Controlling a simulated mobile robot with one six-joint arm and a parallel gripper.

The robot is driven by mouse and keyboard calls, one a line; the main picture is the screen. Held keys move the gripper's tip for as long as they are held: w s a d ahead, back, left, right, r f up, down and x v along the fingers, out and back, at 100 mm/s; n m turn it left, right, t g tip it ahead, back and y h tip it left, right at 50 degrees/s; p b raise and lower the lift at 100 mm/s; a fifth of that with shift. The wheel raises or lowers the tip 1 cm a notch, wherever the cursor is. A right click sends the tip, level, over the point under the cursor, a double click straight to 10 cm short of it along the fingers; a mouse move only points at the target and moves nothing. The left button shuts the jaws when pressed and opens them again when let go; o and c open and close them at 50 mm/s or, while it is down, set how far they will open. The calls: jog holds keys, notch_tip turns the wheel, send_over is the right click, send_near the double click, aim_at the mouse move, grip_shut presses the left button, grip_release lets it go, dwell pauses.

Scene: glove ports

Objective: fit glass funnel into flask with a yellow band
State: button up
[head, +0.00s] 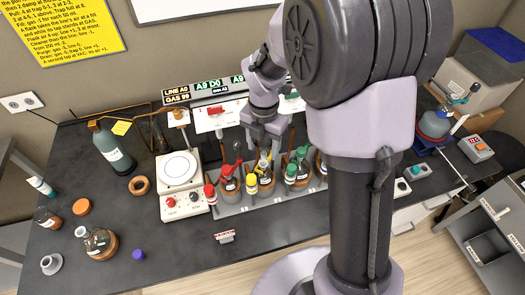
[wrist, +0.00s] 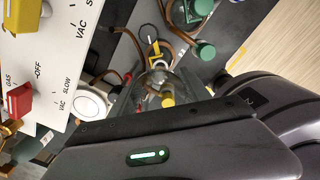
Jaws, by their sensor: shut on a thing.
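My gripper (head: 264,140) points down over the middle of the flask rack. It is shut on a clear glass thing that looks like the glass funnel (wrist: 185,84); in the wrist view it is partly hidden by the gripper body. The flask with a yellow band (head: 265,184) stands in the rack right under the gripper, between a red-marked and a green-marked flask. It also shows in the wrist view (wrist: 157,78), beyond the glass. A yellow cap (head: 251,181) sits at its front left. I cannot tell whether the funnel's stem is inside the flask's neck.
The red-marked flask (head: 229,184) and green-marked flask (head: 299,175) stand close on both sides. A valve panel (head: 215,116) rises behind the rack. A hotplate (head: 181,172) is to the left.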

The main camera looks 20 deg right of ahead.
aim_at(263, 153)
jog(key=shift+a+f, duration=0.1)
jog(key=shift+f, duration=1.35)
jog(key=shift+s+f+b, duration=0.1)
jog(key=shift+b, duration=0.2)
jog(key=shift+f, duration=0.55)
jog(key=o, duration=1.3)
jog(key=shift+o, duration=0.2)
